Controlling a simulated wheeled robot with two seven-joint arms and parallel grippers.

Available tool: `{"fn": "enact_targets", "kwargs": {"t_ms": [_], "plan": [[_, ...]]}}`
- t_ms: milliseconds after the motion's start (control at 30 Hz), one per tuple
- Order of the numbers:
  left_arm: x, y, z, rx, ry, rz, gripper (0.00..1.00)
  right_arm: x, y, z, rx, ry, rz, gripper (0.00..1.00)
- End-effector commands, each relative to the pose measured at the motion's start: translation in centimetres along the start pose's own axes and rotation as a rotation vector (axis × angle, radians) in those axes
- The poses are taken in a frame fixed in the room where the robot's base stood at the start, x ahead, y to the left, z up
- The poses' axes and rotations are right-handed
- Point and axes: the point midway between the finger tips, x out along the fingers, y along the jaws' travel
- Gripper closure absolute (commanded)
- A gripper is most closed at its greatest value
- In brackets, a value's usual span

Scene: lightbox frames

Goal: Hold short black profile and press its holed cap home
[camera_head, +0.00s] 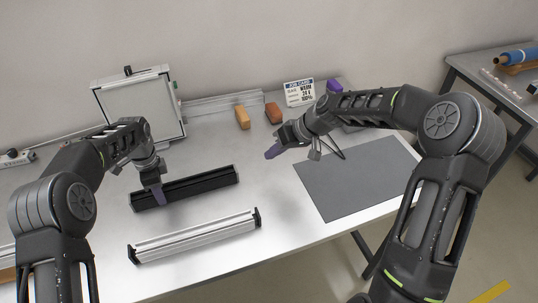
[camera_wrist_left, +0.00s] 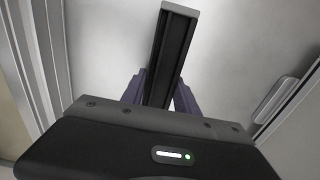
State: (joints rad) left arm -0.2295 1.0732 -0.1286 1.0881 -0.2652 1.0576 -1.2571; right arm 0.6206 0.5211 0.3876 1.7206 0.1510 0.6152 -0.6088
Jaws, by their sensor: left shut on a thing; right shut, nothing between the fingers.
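The short black profile (camera_head: 205,184) lies on the table at centre-left in the head view. My left gripper (camera_head: 158,191) is shut on it near its left end, from above. In the left wrist view the profile (camera_wrist_left: 172,50) runs away between the two purple fingers of the gripper (camera_wrist_left: 160,92). A grey end piece (camera_wrist_left: 180,8), which looks like a cap, shows at its far end; no hole or gap can be made out. My right gripper (camera_head: 272,152) is shut and empty, above the table to the right of the profile.
A silver profile (camera_head: 195,235) with black end caps lies in front of the black one. A grey mat (camera_head: 360,180) lies on the right. At the back stand a framed white panel (camera_head: 137,107), orange and brown blocks (camera_head: 242,118) and a job card (camera_head: 299,93).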

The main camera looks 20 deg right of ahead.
Motion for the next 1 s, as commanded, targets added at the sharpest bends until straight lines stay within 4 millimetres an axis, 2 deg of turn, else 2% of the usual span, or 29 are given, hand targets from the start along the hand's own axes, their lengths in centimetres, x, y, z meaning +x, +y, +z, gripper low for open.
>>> {"fn": "enact_targets", "kwargs": {"t_ms": [267, 300, 567, 867, 1000], "plan": [[0.1, 0.0, 0.2, -0.002, -0.004, 0.000, 1.00, 0.0, 0.0, 0.0, 0.001, 0.000, 0.000, 1.00], [0.1, 0.0, 0.2, -0.002, -0.004, 0.000, 0.61, 0.0, 0.0, 0.0, 0.001, 0.000, 0.000, 1.00], [0.0, 0.0, 0.1, -0.001, -0.003, 0.000, 0.39, 0.0, 0.0, 0.0, 0.001, 0.000, 0.000, 1.00], [-0.1, 0.0, 0.1, -0.001, -0.002, 0.000, 0.38, 0.0, 0.0, 0.0, 0.001, 0.000, 0.000, 1.00], [-1.0, -0.1, 0.1, -0.001, -0.001, -0.003, 0.38, 0.0, 0.0, 0.0, 0.001, 0.000, 0.000, 1.00]]}}
